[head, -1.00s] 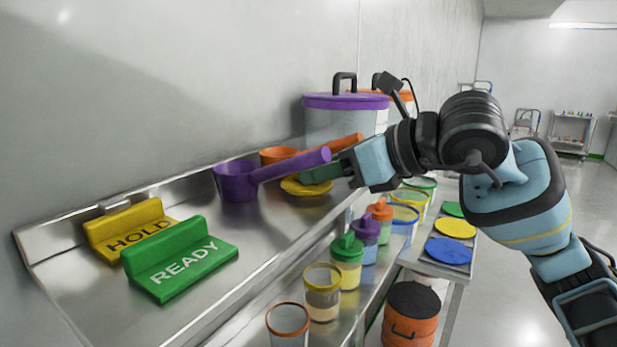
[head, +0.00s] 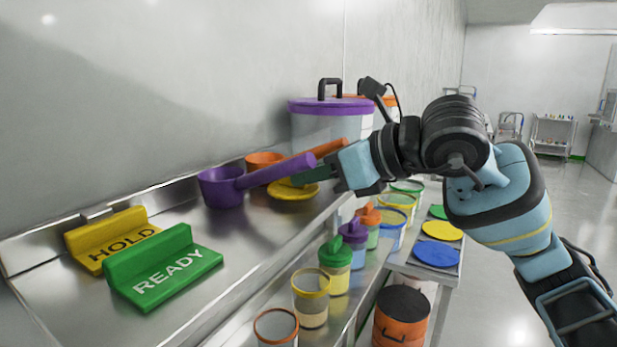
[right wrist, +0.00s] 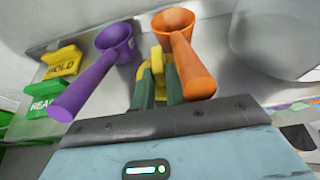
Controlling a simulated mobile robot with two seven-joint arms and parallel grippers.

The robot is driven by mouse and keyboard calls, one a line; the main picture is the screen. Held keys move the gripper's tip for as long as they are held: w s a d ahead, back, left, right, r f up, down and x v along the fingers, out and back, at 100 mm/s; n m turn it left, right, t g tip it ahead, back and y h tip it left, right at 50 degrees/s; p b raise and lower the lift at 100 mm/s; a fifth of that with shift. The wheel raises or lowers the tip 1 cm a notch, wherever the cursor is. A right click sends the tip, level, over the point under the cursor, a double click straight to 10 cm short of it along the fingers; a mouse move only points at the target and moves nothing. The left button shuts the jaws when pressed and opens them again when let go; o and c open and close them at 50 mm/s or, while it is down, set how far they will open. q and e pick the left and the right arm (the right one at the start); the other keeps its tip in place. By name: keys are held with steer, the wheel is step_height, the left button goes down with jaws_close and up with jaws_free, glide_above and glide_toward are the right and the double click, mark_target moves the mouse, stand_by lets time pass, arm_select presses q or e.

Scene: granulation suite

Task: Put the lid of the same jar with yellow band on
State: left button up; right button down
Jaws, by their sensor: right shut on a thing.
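My right gripper (head: 312,177) is shut on a yellow lid (head: 293,192) beside the scoops on the steel shelf. In the right wrist view the gripper (right wrist: 156,82) has its green fingers around the yellow lid's upright part (right wrist: 156,53). I cannot tell whether the lid touches the shelf. A small clear jar with a yellow band (head: 311,299) stands open on the lower ledge, with pale contents. A larger yellow-rimmed container (head: 398,203) stands further back. My left gripper is out of view.
A purple scoop (head: 222,190) and an orange scoop (head: 262,159) lie close by the gripper. HOLD (head: 115,240) and READY (head: 165,270) signs stand at left. Jars with green (head: 335,255) and purple (head: 352,235) lids line the ledge. A side table carries flat discs (head: 436,254).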

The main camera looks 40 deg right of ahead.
mark_target(310, 189)
steer(key=shift+s+d+f, duration=0.15)
steer(key=shift+s+d, duration=0.1)
steer(key=shift+s, duration=0.05)
steer(key=s, duration=0.1)
steer(key=s+d+b, duration=0.1)
steer(key=s+b, duration=0.1)
steer(key=shift+s+d, duration=0.25)
steer(key=shift+s, duration=0.1)
arm_select(q)
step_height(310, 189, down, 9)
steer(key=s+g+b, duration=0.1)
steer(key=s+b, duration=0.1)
steer(key=b, duration=0.5)
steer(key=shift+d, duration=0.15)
arm_select(e)
steer(key=s+d, duration=0.5)
steer(key=s, duration=0.7)
steer(key=shift+s, duration=0.15)
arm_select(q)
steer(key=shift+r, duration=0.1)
arm_select(e)
steer(key=shift+r, duration=0.2)
